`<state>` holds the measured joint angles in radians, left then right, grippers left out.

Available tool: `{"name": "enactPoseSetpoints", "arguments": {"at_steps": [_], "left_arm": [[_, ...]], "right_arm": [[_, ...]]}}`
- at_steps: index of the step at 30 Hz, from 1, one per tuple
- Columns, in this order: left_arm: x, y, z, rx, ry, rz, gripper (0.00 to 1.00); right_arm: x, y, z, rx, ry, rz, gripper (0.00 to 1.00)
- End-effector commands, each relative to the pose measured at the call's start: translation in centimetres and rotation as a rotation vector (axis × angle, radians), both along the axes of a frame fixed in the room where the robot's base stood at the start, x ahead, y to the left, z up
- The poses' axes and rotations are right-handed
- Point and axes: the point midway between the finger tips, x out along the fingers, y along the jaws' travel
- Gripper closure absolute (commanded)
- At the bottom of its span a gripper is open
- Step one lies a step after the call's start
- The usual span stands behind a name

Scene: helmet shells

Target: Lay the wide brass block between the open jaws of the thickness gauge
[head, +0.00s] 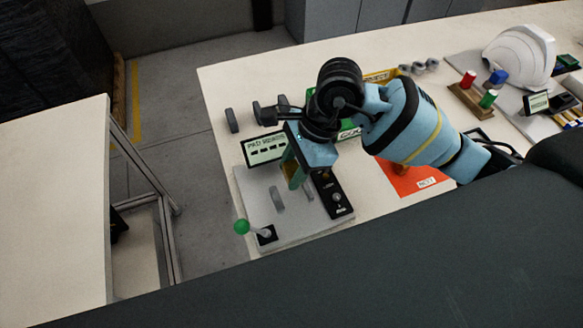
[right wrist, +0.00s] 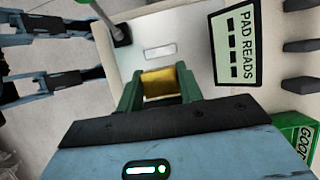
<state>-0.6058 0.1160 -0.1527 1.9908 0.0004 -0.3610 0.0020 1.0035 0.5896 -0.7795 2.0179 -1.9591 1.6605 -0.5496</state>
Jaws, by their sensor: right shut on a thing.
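The thickness gauge is a pale grey plate (head: 290,232) with a green-knobbed lever (head: 242,227) at its near left corner. A grey upright piece (head: 277,198) stands on it, and a black panel (head: 334,192) lies at its right. My right gripper (right wrist: 160,88) is shut on the brass block (right wrist: 160,82), which sits between its green fingers. In the right wrist view a pale rectangle (right wrist: 160,51) lies on the plate just beyond the block. In the head view my right gripper (head: 293,175) is above the plate and mostly hides the block.
A display marked PAD READS (head: 266,148) stands behind the plate. Grey pads (head: 232,120) are farther back. A green box marked GOOD (head: 350,133) is partly behind my arm. An orange mat (head: 405,184), a peg block (head: 472,100) and a white helmet (head: 520,55) lie right.

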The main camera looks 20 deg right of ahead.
Motion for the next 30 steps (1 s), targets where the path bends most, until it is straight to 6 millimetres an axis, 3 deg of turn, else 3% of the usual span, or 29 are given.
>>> {"name": "enactPoseSetpoints", "arguments": {"at_steps": [14,30], "left_arm": [[-0.4,-0.1,-0.5,-0.003,0.010,0.003,0.64],[-1.8,-0.3,-3.5,-0.006,0.054,0.003,0.64]], "right_arm": [[0.0,0.0,-0.7,0.002,0.002,0.001,0.93],[-0.1,0.0,-5.7,0.002,0.005,0.002,0.93]]}}
